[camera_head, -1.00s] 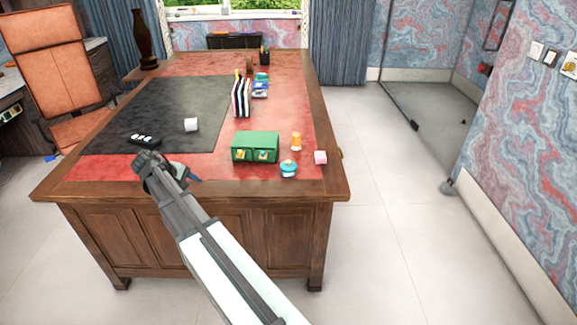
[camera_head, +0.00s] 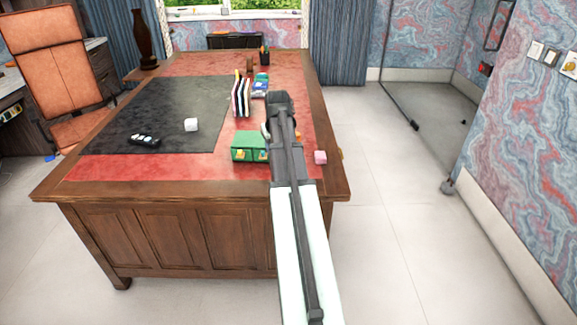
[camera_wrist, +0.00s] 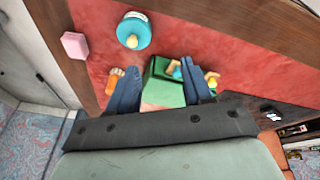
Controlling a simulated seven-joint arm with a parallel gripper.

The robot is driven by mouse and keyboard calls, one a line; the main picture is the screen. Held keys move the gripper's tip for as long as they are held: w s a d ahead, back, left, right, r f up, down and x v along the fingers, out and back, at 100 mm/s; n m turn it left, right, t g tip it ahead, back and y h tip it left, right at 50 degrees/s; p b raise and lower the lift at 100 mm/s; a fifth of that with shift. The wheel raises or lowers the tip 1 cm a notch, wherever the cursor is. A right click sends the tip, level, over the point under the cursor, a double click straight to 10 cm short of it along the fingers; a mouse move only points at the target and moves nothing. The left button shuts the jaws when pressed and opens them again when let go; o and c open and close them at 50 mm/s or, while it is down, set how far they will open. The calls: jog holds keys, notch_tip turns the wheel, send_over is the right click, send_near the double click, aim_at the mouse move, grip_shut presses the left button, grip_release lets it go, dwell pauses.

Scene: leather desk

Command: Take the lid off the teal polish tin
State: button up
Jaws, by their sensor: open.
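The teal polish tin (camera_wrist: 133,30) is at the top of the wrist view. Its round lid is on, with a pale knob (camera_wrist: 131,41) on top. In the head view my arm hides the tin. My gripper (camera_wrist: 160,68) is open, its two dark blue fingers apart, with nothing visibly held. It hangs above the desk, with the green box in the gap between the fingers in the wrist view. The tin lies beyond the fingertips, up and left in that view.
The green box (camera_head: 243,147) with yellow fittings stands left of my arm. A pink block (camera_head: 320,157) is to its right. An orange bottle (camera_wrist: 113,80) is close to the left finger in the wrist view. Upright books (camera_head: 241,97) stand farther back.

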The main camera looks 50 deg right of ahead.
jog(key=s+d+r+m+t, duration=0.1)
jog(key=s+d+r, duration=0.1)
jog(key=s+d, duration=0.2)
jog(key=x, duration=0.8)
jog(key=shift+w+d+f, duration=0.1)
jog(key=shift+f, duration=0.05)
jog(key=shift+x, duration=2.6)
jog(key=shift+w+d, duration=0.1)
jog(key=shift+d, duration=0.05)
grip_shut()
